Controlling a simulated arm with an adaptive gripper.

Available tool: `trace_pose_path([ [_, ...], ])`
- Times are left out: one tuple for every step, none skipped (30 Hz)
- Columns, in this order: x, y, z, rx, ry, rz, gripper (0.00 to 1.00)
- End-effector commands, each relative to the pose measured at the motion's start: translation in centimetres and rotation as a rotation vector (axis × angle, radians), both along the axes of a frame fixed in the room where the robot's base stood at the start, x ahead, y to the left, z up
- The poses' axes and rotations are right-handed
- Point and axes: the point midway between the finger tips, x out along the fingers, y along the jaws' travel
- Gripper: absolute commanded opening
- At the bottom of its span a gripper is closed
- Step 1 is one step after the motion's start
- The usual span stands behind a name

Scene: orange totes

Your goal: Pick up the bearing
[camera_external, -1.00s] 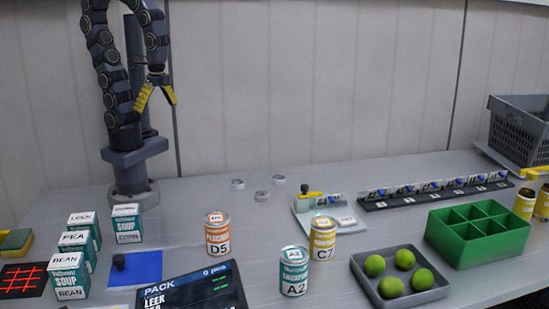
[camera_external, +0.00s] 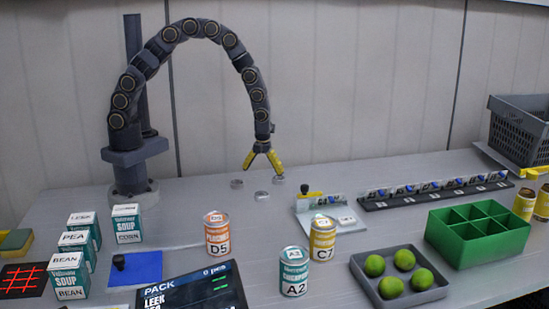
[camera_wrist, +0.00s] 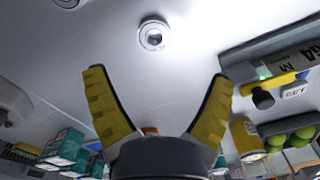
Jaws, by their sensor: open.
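Three small silvery round pieces, which look like bearings, lie apart on the grey table in the external view: one at left (camera_external: 236,183), one in front (camera_external: 261,195) and one at right (camera_external: 278,180). My gripper (camera_external: 264,168) points down above this group with its yellow fingers spread and nothing between them. In the wrist view a ring-shaped bearing (camera_wrist: 146,30) lies beyond the open fingertips (camera_wrist: 158,75). A second round piece (camera_wrist: 67,3) is cut off by the top edge. I cannot tell which bearing in the external view is the wrist view's ring.
A small grey-green stand (camera_external: 318,215) with a black-knobbed yellow part is right of the bearings, beside a long dark labelled rail (camera_external: 440,193). Cans D5 (camera_external: 217,235) and C7 (camera_external: 322,240) stand nearer the front. The table around the bearings is clear.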

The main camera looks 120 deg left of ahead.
Motion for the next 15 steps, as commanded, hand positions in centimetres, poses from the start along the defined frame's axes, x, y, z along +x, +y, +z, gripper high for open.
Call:
trace_pose_path([
  [0.0,0.3,-0.4,0.001,-0.001,-0.01,0.84],
  [0.0,0.4,-0.7,0.001,-0.001,-0.015,0.84],
  [0.0,0.4,-1.0,0.001,-0.001,-0.019,0.84],
  [-0.1,0.4,-1.3,0.001,0.0,-0.02,0.84],
  [-0.1,0.4,-1.7,0.0,0.002,-0.02,0.84],
  [-0.2,0.3,-2.2,-0.002,0.003,-0.019,0.84],
  [-0.2,0.3,-2.5,-0.002,0.004,-0.019,0.84],
  [-0.2,0.3,-2.8,-0.002,0.003,-0.018,0.84],
  [-0.2,0.3,-3.1,0.0,0.001,-0.018,0.84],
  [-0.2,0.3,-3.3,0.0,0.0,-0.018,0.84],
  [-0.2,0.3,-3.4,0.001,-0.001,-0.018,0.84],
  [-0.3,0.3,-3.7,0.001,-0.001,-0.018,0.84],
  [-0.4,0.3,-4.0,0.0,0.0,-0.017,0.84],
  [-0.5,0.2,-4.4,0.0,0.002,-0.017,0.84],
  [-0.7,0.2,-5.0,-0.002,0.005,-0.017,0.84],
])
